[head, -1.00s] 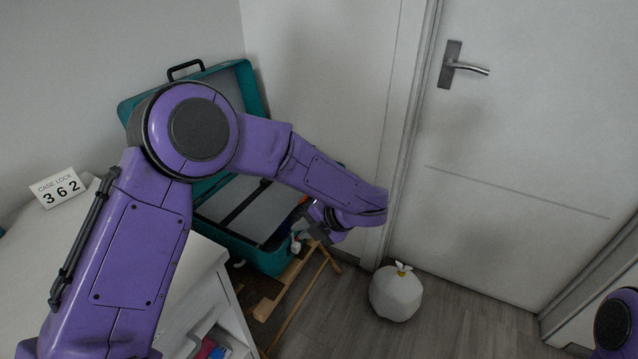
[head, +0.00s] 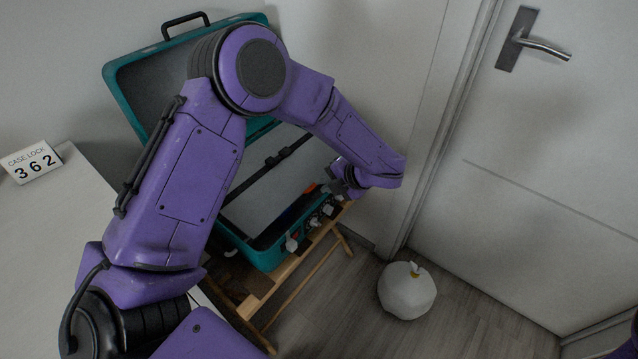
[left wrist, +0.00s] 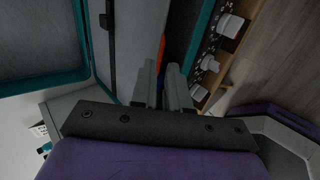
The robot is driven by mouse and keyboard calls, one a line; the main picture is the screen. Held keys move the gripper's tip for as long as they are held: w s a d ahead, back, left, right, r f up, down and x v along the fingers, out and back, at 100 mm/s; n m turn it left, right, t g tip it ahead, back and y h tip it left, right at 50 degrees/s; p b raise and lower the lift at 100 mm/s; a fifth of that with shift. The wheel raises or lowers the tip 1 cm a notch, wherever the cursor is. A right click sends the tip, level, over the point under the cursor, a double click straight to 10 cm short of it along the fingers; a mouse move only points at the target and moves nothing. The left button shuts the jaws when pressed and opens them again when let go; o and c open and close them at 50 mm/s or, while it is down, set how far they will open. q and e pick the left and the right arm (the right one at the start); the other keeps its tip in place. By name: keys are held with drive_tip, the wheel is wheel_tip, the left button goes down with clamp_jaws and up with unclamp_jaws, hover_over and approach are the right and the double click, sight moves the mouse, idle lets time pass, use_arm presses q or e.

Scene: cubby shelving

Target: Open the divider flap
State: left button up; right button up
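A teal suitcase (head: 118,85) stands open on a wooden stand, its lid leaning back toward the wall. The grey divider flap (head: 262,200), crossed by a dark strap, lies flat across the lower half. It also shows in the left wrist view (left wrist: 103,50). My left gripper (head: 335,188) is at the case's right end, near the flap's edge. In the left wrist view its fingers (left wrist: 163,75) are close together over a gap beside the flap, where orange and blue show. Whether they hold anything is unclear. My left arm hides part of the case. My right gripper is out of view.
White latches or dials (left wrist: 230,25) line the case's front wall. The wooden stand (head: 285,270) is below. A white tied bag (head: 407,292) sits on the floor to the right. A white cabinet with a "362" case-lock card (head: 32,163) is at left. A door stands at right.

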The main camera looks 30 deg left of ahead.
use_arm(q)
drive_tip(key=x, duration=0.4)
drive_tip(key=shift+a+f, duration=0.1)
drive_tip(key=shift+f, duration=0.05)
clamp_jaws()
idle(1.3)
